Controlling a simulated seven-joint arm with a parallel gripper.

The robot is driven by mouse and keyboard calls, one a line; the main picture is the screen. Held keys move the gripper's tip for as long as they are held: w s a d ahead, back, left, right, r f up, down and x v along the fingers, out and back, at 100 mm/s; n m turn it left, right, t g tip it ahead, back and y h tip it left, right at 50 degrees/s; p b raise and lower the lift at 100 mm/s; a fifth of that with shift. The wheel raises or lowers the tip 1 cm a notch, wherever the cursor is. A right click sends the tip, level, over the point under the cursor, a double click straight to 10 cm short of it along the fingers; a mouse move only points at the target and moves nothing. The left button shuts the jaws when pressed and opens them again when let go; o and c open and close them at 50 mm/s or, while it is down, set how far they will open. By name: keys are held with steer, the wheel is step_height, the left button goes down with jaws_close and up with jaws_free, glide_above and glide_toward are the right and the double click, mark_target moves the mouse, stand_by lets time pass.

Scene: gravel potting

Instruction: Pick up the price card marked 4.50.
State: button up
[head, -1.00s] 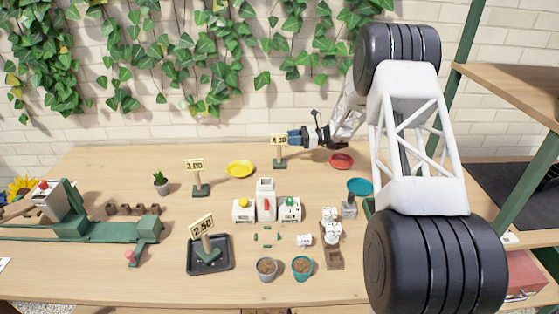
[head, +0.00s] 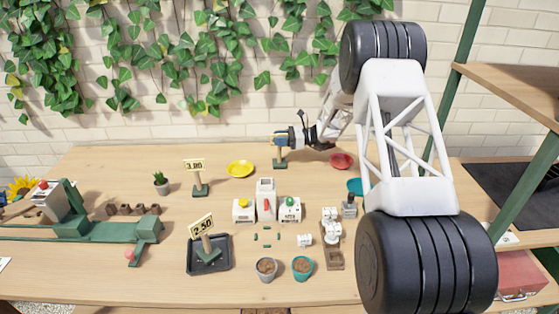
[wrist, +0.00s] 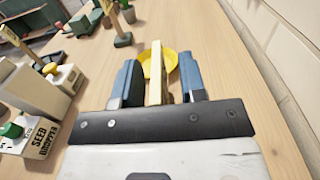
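A yellow price card on a wooden post with a green foot (head: 280,162) stands near the back of the table. Its face is mostly covered by my gripper (head: 282,139), so I cannot read its price now. In the wrist view the card (wrist: 155,75) shows nearly edge-on between the two blue fingers of my gripper (wrist: 160,82). A gap shows on each side of the card, so the fingers are open around it. Two other cards read about 3.00 (head: 194,165) and 2.50 (head: 202,226).
A yellow saucer (head: 240,169) lies left of the card and a red saucer (head: 341,161) right of it. White seed dropper boxes (head: 265,205) stand in front. A black tray (head: 190,264) holds the 2.50 card. The brick wall (head: 200,125) is close behind.

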steer(key=shift+c, duration=0.4)
jaws_close()
